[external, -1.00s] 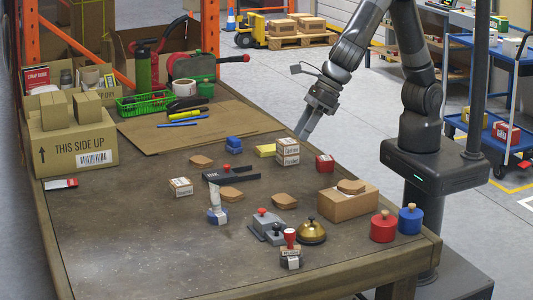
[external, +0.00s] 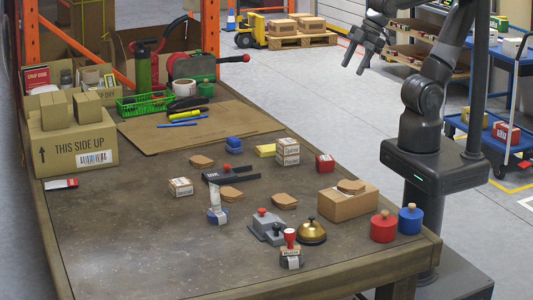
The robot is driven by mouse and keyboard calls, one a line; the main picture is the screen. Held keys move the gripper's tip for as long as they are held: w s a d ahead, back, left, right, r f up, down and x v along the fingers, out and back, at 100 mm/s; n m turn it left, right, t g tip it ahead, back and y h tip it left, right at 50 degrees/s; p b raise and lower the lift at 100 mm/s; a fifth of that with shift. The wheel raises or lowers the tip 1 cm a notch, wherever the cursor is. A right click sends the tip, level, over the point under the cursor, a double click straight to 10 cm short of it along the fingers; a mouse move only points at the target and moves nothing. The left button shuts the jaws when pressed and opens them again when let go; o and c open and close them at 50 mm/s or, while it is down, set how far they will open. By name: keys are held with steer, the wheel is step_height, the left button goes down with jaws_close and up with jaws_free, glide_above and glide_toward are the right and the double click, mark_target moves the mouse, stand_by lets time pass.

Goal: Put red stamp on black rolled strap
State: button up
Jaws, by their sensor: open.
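The red stamp (external: 290,236) stands upright near the table's front edge, its red handle on top. It appears to rest on a small dark item with a pale label, which looks like the black rolled strap (external: 291,261); the exact contact is too small to tell. My gripper (external: 353,69) is open and empty. It is high up beyond the table's right side, well away from the stamp and the strap.
A brass bell (external: 311,231) and a grey stapler-like item (external: 267,225) stand close by. Red (external: 383,226) and blue (external: 410,219) pots with wooden knobs and a cardboard box (external: 347,203) are to the right. The table's front left is clear.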

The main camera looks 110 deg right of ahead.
steer(key=s+m, duration=0.1)
steer(key=s+f+m, duration=0.1)
steer(key=s+m, duration=0.1)
steer(key=shift+s+d+f+y, duration=0.15)
steer(key=shift+s+d+y, duration=0.15)
steer(key=shift+s+d, duration=0.05)
steer(key=shift+o, duration=0.3)
